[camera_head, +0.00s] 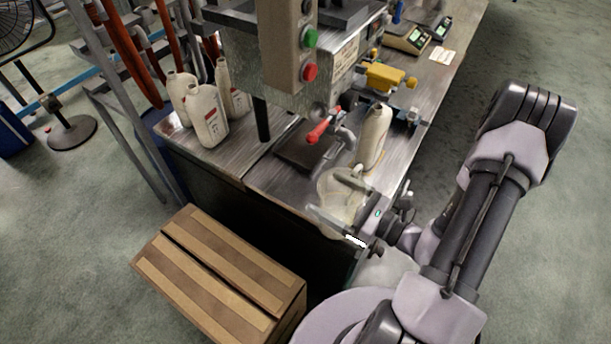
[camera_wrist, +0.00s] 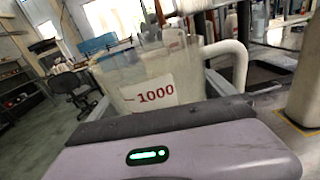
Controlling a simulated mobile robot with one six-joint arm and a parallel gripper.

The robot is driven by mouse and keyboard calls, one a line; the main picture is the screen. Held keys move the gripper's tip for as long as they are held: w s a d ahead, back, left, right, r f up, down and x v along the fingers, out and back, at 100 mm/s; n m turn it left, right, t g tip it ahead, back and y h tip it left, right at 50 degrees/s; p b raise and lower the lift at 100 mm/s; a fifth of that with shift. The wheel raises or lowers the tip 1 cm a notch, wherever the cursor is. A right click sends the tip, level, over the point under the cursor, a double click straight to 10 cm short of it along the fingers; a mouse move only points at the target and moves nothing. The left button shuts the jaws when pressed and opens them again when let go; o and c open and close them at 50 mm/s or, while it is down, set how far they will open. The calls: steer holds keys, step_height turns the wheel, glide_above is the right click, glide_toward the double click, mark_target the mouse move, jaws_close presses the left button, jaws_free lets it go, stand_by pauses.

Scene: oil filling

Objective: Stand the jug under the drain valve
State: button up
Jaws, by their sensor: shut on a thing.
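The jug (camera_head: 338,188) is a clear, pale measuring jug with a handle, near the front edge of the metal bench. My gripper (camera_head: 335,200) is shut on the jug. In the wrist view the jug (camera_wrist: 150,72) stands roughly upright between the fingers, with a red "1000" mark facing me and its handle on the right. The drain valve (camera_head: 322,130), with a red lever and a metal spout, is just behind the jug, which is in front of the spout and not clearly beneath it. The jug's base is partly hidden by my gripper, so I cannot tell whether it touches the bench.
A white bottle (camera_head: 373,138) stands close beside the jug on the right. Several white bottles (camera_head: 205,113) stand at the bench's left. A control box with green and red buttons (camera_head: 310,55) hangs above. A cardboard box (camera_head: 220,280) is on the floor in front.

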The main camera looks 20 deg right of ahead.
mark_target(357, 213)
steer(key=shift+n, duration=0.3)
steer(key=v, duration=0.4)
steer(key=shift+s+a+f, duration=0.1)
steer(key=shift+s+a, duration=0.2)
steer(key=w+f+b, duration=0.2)
steer(key=f, duration=0.1)
steer(key=w+f+b, duration=0.1)
steer(key=shift+w+d+f, duration=0.1)
steer(key=shift+d+f, duration=0.1)
steer(key=shift+d, duration=0.15)
steer(key=w, duration=0.2)
steer(key=w+d, duration=0.1)
steer(key=w, duration=0.2)
steer(key=w+d, duration=0.1)
steer(key=w, duration=0.1)
steer(key=shift+w+f+b, duration=0.1)
steer(key=shift+w+b, duration=0.1)
steer(key=shift+b, duration=0.2)
steer(key=o, duration=1.1)
